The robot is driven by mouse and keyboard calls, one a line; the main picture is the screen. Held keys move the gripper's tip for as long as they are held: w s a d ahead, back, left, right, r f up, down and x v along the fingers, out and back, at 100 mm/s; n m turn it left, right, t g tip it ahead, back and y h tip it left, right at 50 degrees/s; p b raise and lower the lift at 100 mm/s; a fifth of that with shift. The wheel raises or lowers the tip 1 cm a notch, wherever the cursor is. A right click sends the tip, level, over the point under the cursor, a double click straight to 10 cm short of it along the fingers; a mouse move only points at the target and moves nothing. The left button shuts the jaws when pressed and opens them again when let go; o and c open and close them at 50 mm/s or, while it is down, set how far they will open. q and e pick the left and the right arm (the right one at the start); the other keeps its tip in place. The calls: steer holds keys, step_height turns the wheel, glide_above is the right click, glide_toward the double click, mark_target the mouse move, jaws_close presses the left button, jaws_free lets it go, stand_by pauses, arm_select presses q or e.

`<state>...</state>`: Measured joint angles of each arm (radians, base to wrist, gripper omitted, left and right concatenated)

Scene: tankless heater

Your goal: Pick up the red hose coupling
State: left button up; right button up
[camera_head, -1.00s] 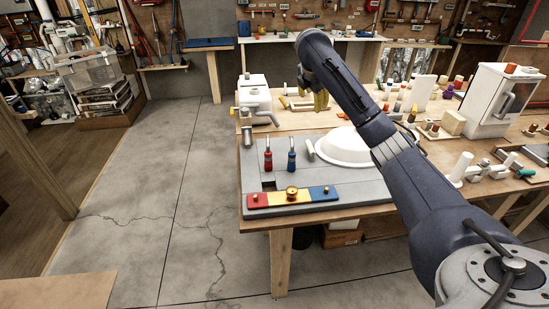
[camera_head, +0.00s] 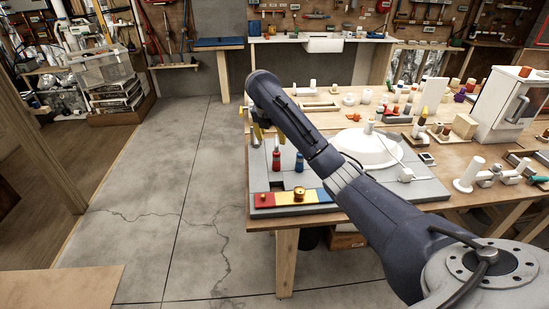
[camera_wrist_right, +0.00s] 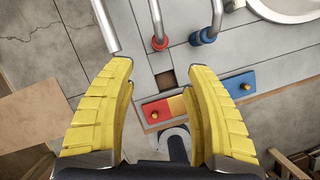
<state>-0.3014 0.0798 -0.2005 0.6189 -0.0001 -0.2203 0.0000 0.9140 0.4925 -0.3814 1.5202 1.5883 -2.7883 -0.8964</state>
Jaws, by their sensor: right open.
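The red hose coupling (camera_head: 277,161) stands upright on the grey board (camera_head: 321,209), left of a similar blue coupling (camera_head: 299,162). In the right wrist view, the red coupling (camera_wrist_right: 159,42) shows just beyond the gap between my fingertips, with its metal pipe running up the picture. My right gripper (camera_wrist_right: 160,68) is open and empty, its yellow fingers spread wide. In the head view, my right gripper (camera_head: 256,132) hangs a little to the left of and behind the red coupling, partly hidden by my arm. My left gripper is out of view.
A red, yellow and blue block (camera_head: 297,197) lies at the board's front. A white basin (camera_head: 366,148) sits right of the couplings. In the right wrist view, a metal pipe (camera_wrist_right: 105,25) is near the left finger. The floor left of the table is clear.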

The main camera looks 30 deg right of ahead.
mark_target(277, 158)
steer(key=shift+x, duration=7.95)
steer(key=shift+s+a, duration=0.1)
steer(key=shift+c, duration=0.3)
jaws_close()
